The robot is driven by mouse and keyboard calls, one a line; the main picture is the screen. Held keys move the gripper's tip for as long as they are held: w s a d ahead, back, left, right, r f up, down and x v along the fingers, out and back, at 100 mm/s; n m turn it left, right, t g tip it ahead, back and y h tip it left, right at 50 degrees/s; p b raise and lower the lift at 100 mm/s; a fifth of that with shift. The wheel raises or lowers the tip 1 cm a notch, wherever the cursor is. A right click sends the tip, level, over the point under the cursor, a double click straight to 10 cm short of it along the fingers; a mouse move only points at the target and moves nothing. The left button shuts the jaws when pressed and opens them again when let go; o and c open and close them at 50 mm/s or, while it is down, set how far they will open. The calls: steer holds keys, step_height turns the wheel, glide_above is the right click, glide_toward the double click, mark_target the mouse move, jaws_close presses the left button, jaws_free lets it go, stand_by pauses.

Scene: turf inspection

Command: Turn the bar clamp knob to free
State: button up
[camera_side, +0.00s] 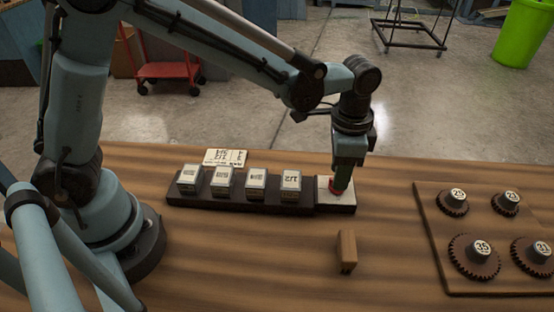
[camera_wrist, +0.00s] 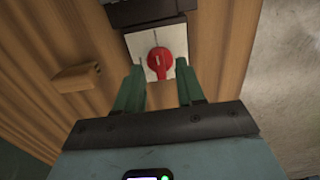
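The red knob (camera_wrist: 161,62) sits on a light square plate (camera_wrist: 143,43) in the wrist view, with a pale pointer line on its face. In the side view the red knob (camera_side: 337,188) shows just under my gripper (camera_side: 345,178), on the plate at the right end of a dark rail. My gripper (camera_wrist: 162,90) is open in the wrist view, its two green fingers apart on either side of the knob. I cannot tell whether a finger touches it. The plate's markings are not readable.
Several labelled blocks (camera_side: 223,181) stand on the dark rail (camera_side: 240,204) left of the knob. A card (camera_side: 226,157) lies behind them. A small wooden block (camera_side: 346,250) stands in front. A board (camera_side: 430,238) with several gears is at the right.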

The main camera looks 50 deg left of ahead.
steer(key=shift+f, duration=0.55)
jaws_close()
